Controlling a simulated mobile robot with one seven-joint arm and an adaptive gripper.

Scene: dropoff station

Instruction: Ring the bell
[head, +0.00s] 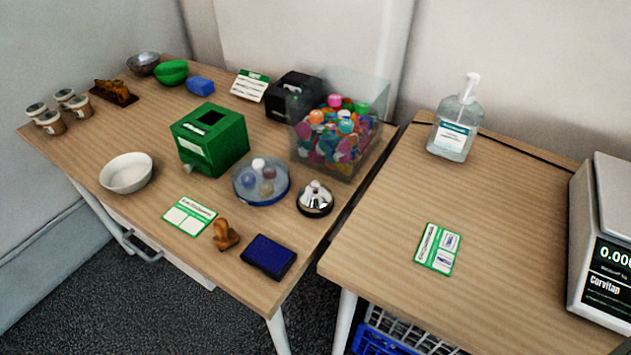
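A silver call bell (315,197) with a dark base and a small button on top stands on the left table (150,185), near its right edge. It is upright and nothing covers it. My gripper is not in the head view.
Around the bell are a glass-lidded dish (262,190), a clear box of colourful items (337,135), a blue ink pad (268,257) and a wooden stamp (225,235). A green box (210,140) stands further left. The right table holds a pump bottle (455,130) and a scale (603,240). A narrow gap separates the tables.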

